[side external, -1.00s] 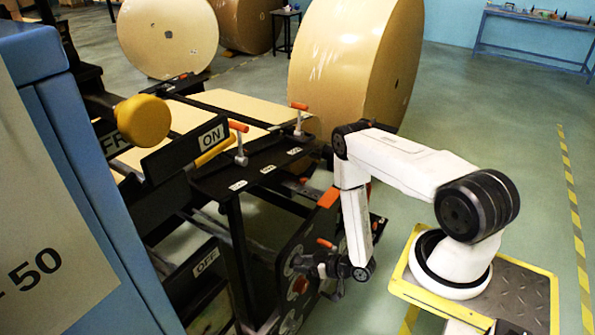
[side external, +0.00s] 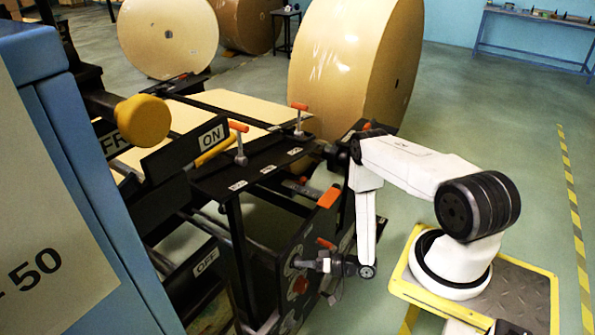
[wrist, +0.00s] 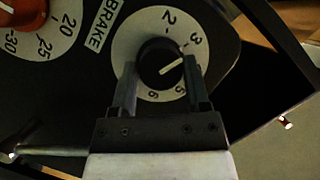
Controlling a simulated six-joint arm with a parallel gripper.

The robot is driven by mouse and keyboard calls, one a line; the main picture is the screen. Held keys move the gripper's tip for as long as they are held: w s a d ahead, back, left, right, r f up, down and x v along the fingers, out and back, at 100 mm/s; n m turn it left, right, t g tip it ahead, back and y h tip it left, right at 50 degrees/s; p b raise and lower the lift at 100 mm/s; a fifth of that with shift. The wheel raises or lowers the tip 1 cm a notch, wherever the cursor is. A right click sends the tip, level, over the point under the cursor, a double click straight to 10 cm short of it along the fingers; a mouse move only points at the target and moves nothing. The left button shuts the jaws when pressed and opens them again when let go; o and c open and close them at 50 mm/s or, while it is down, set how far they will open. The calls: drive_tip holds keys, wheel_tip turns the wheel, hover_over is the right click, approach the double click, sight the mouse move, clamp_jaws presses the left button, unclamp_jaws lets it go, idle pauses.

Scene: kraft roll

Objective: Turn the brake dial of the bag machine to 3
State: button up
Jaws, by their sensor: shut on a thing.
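The brake dial (wrist: 152,62) shows in the wrist view as a black knob with a white pointer line, on a white number ring beside a BRAKE label (wrist: 104,24). The pointer aims up and right, close to the 3 and seemingly slightly on its lower side. The numbers 2, 3, 5 and 6 are readable; the right finger hides part of the ring. My gripper (wrist: 160,80) is shut on the knob, one finger on each side. In the side external view my gripper (side external: 318,265) is at the machine's dark side panel, and it hides the knob.
A red dial (wrist: 20,12) with its own number ring is left of the brake dial; it also shows in the side view (side external: 299,285). Large kraft rolls (side external: 340,65) stand behind.

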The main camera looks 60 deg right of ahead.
idle(0.4)
drive_tip(key=o, duration=1.3)
drive_tip(key=shift+s+d, duration=0.1)
drive_tip(key=shift+v, duration=3.8)
